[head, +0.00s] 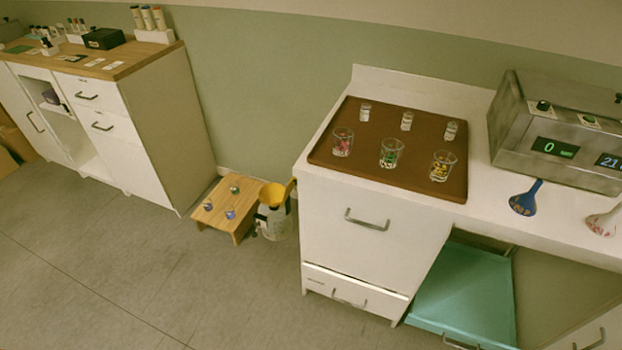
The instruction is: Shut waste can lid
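The waste can (275,226) is a pale, translucent container on the floor, between the small wooden stool and the white counter cabinet. A yellow funnel-like piece (272,193) sits on its top. A darker yellow flap (290,189) stands up at the right of this piece, close to the cabinet side; it looks like the lid standing open, but it is small and partly merges with the edge behind it. Neither of my grippers is in view.
The low wooden stool (216,222) holds several small coloured items, left of the can. The white cabinet (362,238) is close on the right, with a brown tray (385,183) of glasses on top. A teal drawer or shelf (465,290) sticks out at lower right. The floor (130,270) in front is clear.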

